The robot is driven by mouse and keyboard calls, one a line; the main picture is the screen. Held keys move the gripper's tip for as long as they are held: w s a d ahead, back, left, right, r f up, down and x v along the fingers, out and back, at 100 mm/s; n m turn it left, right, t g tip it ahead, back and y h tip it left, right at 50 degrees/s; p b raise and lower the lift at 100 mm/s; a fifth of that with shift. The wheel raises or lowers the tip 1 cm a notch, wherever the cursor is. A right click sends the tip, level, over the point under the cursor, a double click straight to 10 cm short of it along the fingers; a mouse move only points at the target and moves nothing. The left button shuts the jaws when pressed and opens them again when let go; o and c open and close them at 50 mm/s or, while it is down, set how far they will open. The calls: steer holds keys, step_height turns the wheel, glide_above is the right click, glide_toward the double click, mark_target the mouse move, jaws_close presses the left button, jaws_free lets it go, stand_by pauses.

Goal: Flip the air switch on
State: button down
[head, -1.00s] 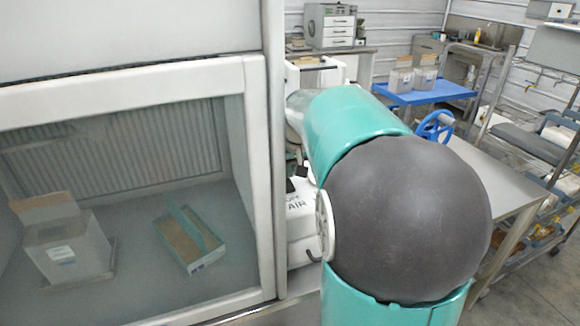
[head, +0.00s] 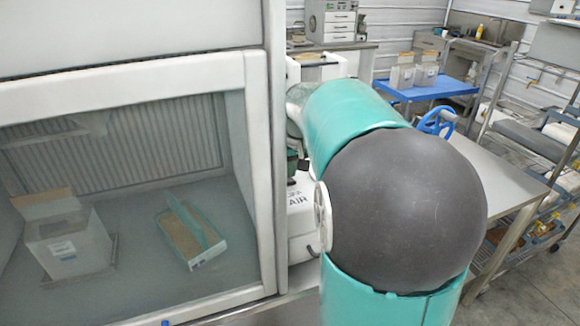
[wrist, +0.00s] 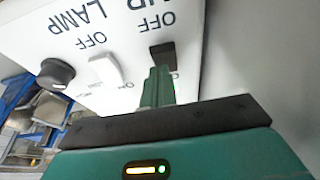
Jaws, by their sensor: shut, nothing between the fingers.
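A white control box (head: 300,222) marked AIR stands beside the cabinet in the head view. In the wrist view its panel (wrist: 125,85) appears upside down, with LAMP and a partly cut-off label beside it. The dark air switch (wrist: 162,55) sits between OFF above and a partly covered ON below. My gripper (wrist: 160,75) is shut and empty, its green fingers right at the lower edge of the dark switch. I cannot tell whether they touch. The fingers cover part of the panel. In the head view my arm hides most of the gripper.
A white switch (wrist: 105,69) and a black knob (wrist: 56,75) sit left of the air switch. The glass-fronted cabinet (head: 255,170) stands close on the left in the head view. A steel table (head: 500,180) with a blue wheel (head: 437,122) lies to the right.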

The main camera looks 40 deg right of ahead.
steer(key=shift+s, duration=0.1)
steer(key=v, duration=1.3)
steer(key=shift+r, duration=0.4)
steer(key=shift+s, duration=0.1)
